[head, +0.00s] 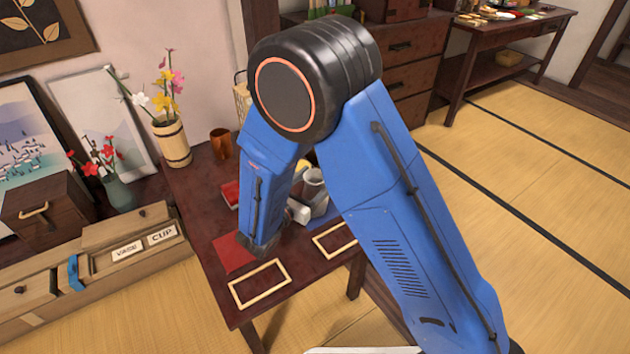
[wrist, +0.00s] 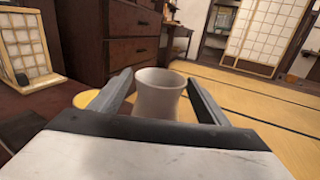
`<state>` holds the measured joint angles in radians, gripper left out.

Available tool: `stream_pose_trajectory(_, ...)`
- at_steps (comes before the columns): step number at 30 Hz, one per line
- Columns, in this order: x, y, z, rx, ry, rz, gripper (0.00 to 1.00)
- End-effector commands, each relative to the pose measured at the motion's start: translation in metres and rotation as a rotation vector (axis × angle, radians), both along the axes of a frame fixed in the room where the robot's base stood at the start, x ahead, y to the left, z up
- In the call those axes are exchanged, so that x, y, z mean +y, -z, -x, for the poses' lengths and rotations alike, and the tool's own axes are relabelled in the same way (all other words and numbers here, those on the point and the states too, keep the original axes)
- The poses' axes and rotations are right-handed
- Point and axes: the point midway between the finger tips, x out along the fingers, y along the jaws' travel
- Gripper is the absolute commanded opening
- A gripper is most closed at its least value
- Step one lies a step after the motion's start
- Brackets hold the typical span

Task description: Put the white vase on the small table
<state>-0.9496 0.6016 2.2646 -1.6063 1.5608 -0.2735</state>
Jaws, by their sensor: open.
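A white vase (wrist: 158,92), pale and cylindrical with an open rim, stands upright between the two open fingers of my gripper (wrist: 160,88) in the wrist view. I cannot tell whether the fingers touch it. In the head view the vase (head: 313,184) shows beside my blue arm, over the dark red table (head: 205,188), with its lower part partly hidden. My gripper in the head view is mostly hidden behind the arm. A smaller dark table (head: 510,28) holding several items stands at the far right; I cannot tell which table is the small one.
A yellow round thing (wrist: 86,98) lies by the left finger. A wooden vase of flowers (head: 172,143), a copper cup (head: 221,143) and a red mat (head: 233,252) are at left. Rectangular outlines (head: 258,284) mark the near table edge. Tatami floor (head: 540,170) is open at right.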

Motion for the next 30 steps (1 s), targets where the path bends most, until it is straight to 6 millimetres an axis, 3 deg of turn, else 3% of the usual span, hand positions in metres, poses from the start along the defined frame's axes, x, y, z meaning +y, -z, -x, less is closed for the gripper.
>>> stream_pose_trajectory(18, 0.054, 0.000, 0.081, 0.000, -0.003, 0.001, 0.69)
stream_pose_trajectory(30, 0.066, 0.000, 0.100, 0.001, -0.001, 0.001, 0.69)
